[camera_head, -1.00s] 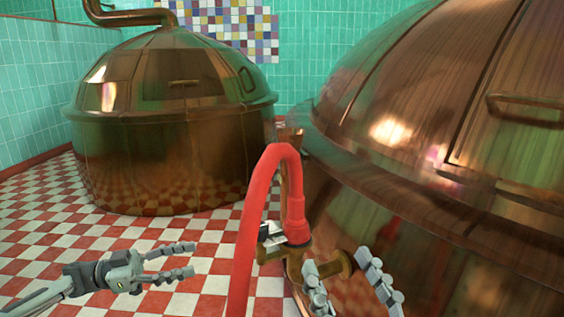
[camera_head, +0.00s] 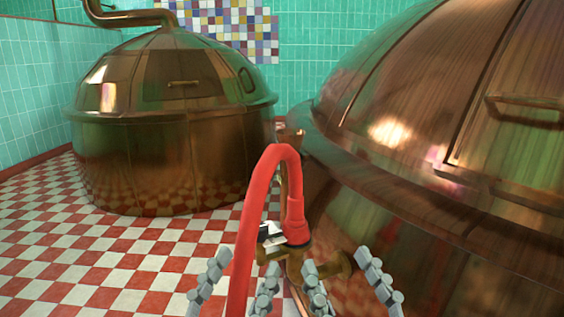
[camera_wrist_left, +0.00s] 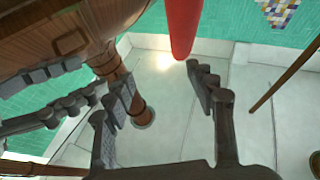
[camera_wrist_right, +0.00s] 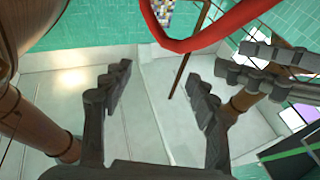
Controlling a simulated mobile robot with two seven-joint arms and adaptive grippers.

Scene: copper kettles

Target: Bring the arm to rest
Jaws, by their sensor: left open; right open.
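My left gripper (camera_head: 247,262) is open, its fingers pointing up at the bottom of the head view, on either side of the red hose (camera_head: 246,218) in the picture. I cannot tell whether it touches the hose. My right gripper (camera_head: 336,261) is open just to its right, in front of a brass valve (camera_head: 297,266). Both grippers look empty. In the left wrist view the left fingers (camera_wrist_left: 160,78) stand apart, with the hose (camera_wrist_left: 181,28) beyond their tips. In the right wrist view the right fingers (camera_wrist_right: 157,75) stand apart, and the hose (camera_wrist_right: 190,43) curves past above.
A large copper kettle (camera_head: 430,130) fills the right, close behind the valve. A second copper kettle (camera_head: 165,150) stands further back at the left. The checkered red and white floor (camera_head: 60,250) at the left is clear. The hose arches up and down onto the valve.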

